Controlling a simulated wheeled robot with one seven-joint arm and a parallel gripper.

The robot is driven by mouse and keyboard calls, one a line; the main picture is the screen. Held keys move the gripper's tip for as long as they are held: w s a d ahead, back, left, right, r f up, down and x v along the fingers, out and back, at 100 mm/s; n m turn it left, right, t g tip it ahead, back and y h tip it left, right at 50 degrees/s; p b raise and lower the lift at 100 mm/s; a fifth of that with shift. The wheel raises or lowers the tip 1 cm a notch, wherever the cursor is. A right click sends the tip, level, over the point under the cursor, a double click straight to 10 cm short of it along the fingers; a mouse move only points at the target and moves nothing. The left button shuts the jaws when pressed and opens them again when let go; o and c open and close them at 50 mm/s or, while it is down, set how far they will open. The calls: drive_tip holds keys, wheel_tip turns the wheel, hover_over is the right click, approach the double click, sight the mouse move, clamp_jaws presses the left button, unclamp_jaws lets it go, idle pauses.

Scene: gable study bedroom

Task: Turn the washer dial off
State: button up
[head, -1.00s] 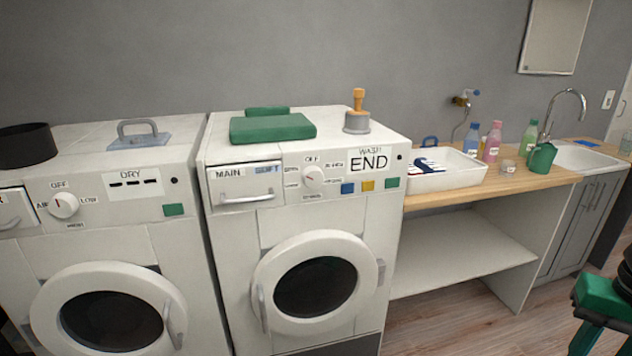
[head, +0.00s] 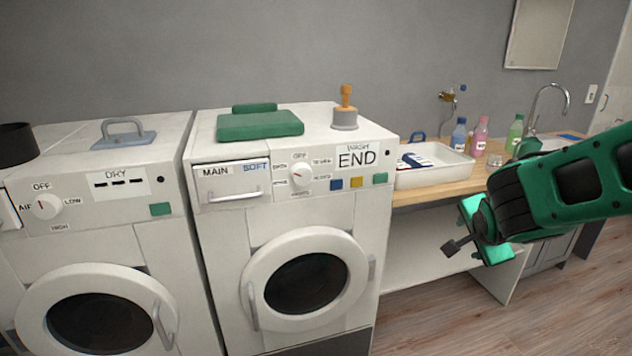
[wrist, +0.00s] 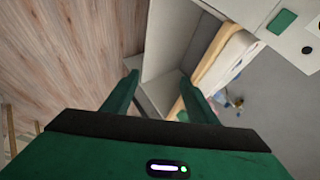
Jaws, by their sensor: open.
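The washer (head: 225,235) is the white machine in the middle of the head view, with a "WASH" display (head: 357,158) reading "END". Its white round dial (head: 302,174) sits on the front panel between the drawer and the display. OFF is printed above the dial, with other small labels around it. A small reddish mark on the dial seems to point left, not up at OFF; its exact setting is too small to read. My gripper (head: 477,232) is open and empty, to the right of the washer and apart from the dial. The wrist view shows its two spread fingers (wrist: 158,82); the dial is not visible there.
A dryer (head: 110,225) with a similar dial (head: 46,206) stands to the left. A white tray (head: 455,175) and bottles stand on the wooden counter. Space before the washer looks clear.

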drive_tip(key=w+a+r+m+t+y, duration=0.3)
drive_tip(key=w+a+t, duration=0.35)
drive_tip(key=a, duration=0.75)
drive_tip(key=m+t+y, duration=0.1)
drive_tip(key=m+y, duration=0.2)
drive_tip(key=y, duration=0.5)
approach(305, 177)
drive_tip(key=x, duration=0.9)
drive_tip(key=c, duration=0.8)
